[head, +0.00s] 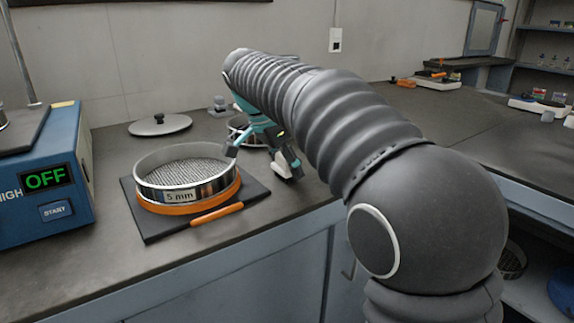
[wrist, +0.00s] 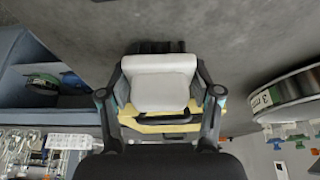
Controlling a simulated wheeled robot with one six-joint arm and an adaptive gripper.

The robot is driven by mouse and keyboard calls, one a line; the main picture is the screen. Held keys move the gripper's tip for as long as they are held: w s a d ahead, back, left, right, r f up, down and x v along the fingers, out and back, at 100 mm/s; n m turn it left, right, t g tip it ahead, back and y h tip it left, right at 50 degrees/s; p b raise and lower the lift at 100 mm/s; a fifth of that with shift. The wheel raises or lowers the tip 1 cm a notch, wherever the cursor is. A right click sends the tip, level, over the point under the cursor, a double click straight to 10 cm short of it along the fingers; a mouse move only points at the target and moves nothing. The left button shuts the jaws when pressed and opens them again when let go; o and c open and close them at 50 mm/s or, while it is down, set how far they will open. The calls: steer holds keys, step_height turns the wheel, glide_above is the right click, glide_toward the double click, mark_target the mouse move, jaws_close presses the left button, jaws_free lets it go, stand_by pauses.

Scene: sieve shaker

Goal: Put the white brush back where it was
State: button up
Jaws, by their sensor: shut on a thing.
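The white brush (wrist: 160,84) is between the two fingers of my gripper (wrist: 160,98) in the wrist view, with its pale block facing the camera. A yellow part shows just below it, and I cannot tell whether it belongs to the brush. In the head view, the white brush (head: 280,166) shows low at the fingertips of my gripper (head: 268,153), close over the dark bench right of the 5 mm sieve. Whether the brush touches the bench cannot be told.
A second sieve (head: 239,126) is partly hidden behind my gripper. A lid (head: 160,125) lies behind. The blue shaker (head: 48,190) reads OFF. The bench edge is near.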

steer(key=o, duration=1.1)
steer(key=shift+f, duration=0.1)
steer(key=p+v, duration=0.1)
steer(key=v, duration=1.1)
steer(key=shift+d, duration=0.15)
